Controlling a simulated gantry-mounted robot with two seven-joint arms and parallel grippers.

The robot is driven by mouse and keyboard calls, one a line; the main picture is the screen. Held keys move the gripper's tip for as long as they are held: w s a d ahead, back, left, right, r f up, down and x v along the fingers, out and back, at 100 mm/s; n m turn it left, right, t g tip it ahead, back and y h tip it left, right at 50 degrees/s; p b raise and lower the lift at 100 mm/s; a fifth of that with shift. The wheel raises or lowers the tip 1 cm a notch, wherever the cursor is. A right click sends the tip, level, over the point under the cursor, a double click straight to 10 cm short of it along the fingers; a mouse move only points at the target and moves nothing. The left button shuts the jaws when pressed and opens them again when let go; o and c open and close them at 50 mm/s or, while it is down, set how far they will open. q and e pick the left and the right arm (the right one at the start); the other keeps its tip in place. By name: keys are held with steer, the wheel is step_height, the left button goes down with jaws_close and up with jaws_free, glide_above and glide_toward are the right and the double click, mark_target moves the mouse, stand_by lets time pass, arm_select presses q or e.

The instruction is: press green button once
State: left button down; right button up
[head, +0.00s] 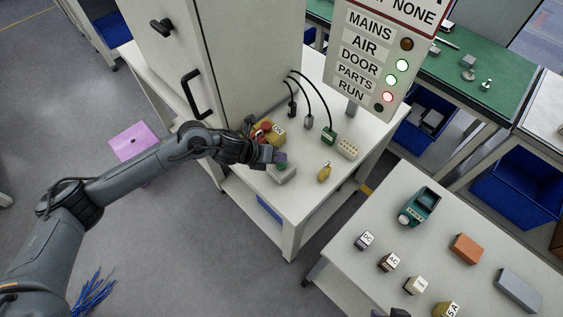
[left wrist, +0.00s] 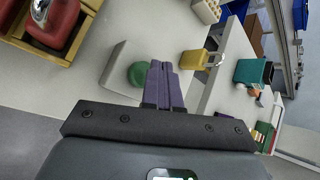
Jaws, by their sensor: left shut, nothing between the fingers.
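The green button (head: 282,166) sits on top of a small light grey box (head: 284,176) near the front of the white table by the tall cabinet. My left gripper (head: 279,157) is shut and empty, its purple fingers at the button in the head view. In the left wrist view the button (left wrist: 138,75) shows just left of the shut fingertips (left wrist: 163,68), partly behind them. I cannot tell whether the fingers touch it. My right gripper does not show clearly; only a dark piece lies at the bottom edge of the head view.
A yellow padlock (head: 324,172), a green connector (head: 328,137) with cables and a pale block (head: 347,148) lie right. The sign panel (head: 372,55) stands behind; its AIR and DOOR lamps glow green, PARTS red.

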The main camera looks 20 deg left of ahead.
mark_target(279, 164)
arm_select(q)
steer(key=shift+r+p, duration=1.85)
steer(key=shift+r, duration=0.65)
